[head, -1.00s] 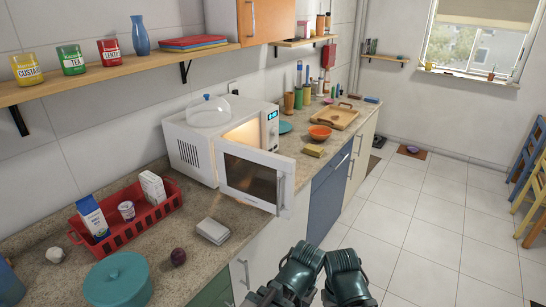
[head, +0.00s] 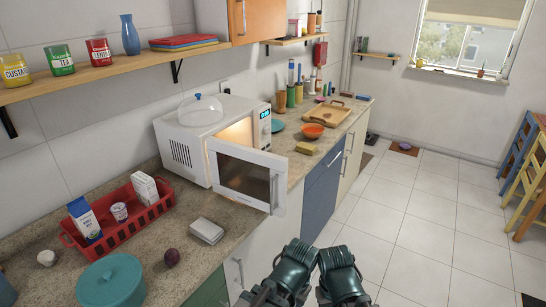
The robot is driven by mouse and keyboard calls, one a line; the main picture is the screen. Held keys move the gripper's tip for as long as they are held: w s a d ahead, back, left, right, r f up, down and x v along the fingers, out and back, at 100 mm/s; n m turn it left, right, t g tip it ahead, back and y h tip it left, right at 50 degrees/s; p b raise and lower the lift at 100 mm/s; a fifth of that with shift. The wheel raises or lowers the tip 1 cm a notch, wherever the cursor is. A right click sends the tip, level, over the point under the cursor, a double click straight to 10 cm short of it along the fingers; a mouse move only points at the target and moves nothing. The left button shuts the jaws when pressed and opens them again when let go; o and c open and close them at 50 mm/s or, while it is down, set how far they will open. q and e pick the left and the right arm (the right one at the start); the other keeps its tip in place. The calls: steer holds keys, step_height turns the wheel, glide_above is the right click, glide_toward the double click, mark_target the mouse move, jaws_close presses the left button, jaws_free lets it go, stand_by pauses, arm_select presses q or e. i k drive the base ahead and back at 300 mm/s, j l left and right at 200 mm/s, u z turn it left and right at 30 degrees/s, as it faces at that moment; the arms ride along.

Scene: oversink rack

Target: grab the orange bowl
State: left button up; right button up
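The orange bowl (head: 313,131) sits upright on the far part of the stone counter, just past the open microwave, in front of a wooden tray. It appears empty. Dark green links of my two arms show side by side at the bottom middle, well short of the bowl. No gripper fingers can be made out, and nothing of mine is near the bowl.
The microwave (head: 196,137) stands with its door (head: 244,177) swung out over the counter's front edge, nearer than the bowl. A yellow sponge (head: 305,148), a teal plate (head: 278,126) and the wooden tray (head: 326,117) surround the bowl. The tiled floor (head: 414,215) at right is open.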

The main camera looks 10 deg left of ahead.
mark_target(312, 131)
steer(key=i+l+u, duration=0.15)
steer(key=i+l, duration=0.15)
steer(key=i+l+u, duration=0.1)
steer(key=i+l, duration=0.2)
steer(key=i+l+u, duration=0.3)
steer(key=i+l, duration=0.2)
steer(key=l, duration=0.2)
steer(key=i+l+u, duration=0.15)
steer(key=l, duration=0.25)
steer(key=i+l+u, duration=0.1)
steer(key=i+l, duration=0.2)
steer(key=l, duration=0.15)
steer(key=i+l+u, duration=0.15)
steer(key=l, duration=0.3)
steer(key=i+l, duration=0.2)
steer(key=i, duration=0.15)
steer(key=i+l+u, duration=0.15)
steer(key=i, duration=0.2)
